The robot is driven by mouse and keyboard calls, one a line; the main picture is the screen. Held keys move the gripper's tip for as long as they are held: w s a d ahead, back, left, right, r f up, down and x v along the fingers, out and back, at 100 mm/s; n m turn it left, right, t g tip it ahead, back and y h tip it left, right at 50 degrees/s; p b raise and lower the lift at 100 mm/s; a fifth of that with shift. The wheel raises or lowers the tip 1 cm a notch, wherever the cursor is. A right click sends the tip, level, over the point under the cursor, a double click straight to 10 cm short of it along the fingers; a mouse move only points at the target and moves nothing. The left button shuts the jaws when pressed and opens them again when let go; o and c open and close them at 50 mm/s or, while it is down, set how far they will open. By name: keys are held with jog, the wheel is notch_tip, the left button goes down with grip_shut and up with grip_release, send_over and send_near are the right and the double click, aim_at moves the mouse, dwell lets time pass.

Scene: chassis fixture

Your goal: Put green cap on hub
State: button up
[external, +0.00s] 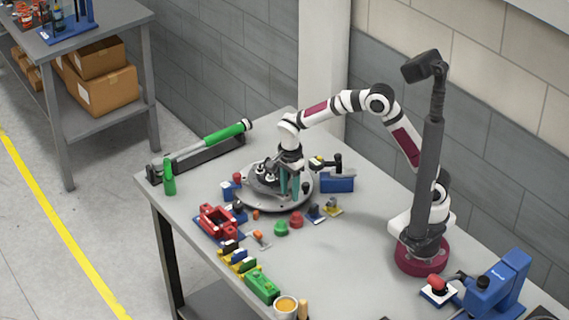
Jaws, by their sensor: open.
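A small round green cap (281,228) lies on the grey table in front of a round grey turntable plate (285,205). A dark, knobbed assembly (264,172), which may be the hub, stands on the plate's left half. My gripper (290,194) points down over the plate, just right of that assembly. Its teal fingers are apart and I see nothing between them. The green cap is apart from my gripper, nearer the camera. Whether the fingertips touch the plate, I cannot tell. My gripper partly covers the middle of the plate.
A red cap (296,219) sits beside the green one. A red fixture (218,222), a green block (262,287) and a cup (285,306) line the front left edge. A blue block (338,183) stands right of the plate. The table's middle right is fairly clear.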

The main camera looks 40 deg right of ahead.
aim_at(281, 222)
jog(key=shift+m, duration=0.6)
jog(key=a+f, duration=0.2)
jog(key=a, duration=0.1)
jog(key=shift+w+f, duration=0.3)
jog(key=shift+f, duration=0.1)
notch_tip(281, 222, down, 8)
jog(key=shift+d+r, duration=0.1)
jog(key=shift+r, duration=0.05)
grip_shut()
jog(key=shift+r, duration=0.1)
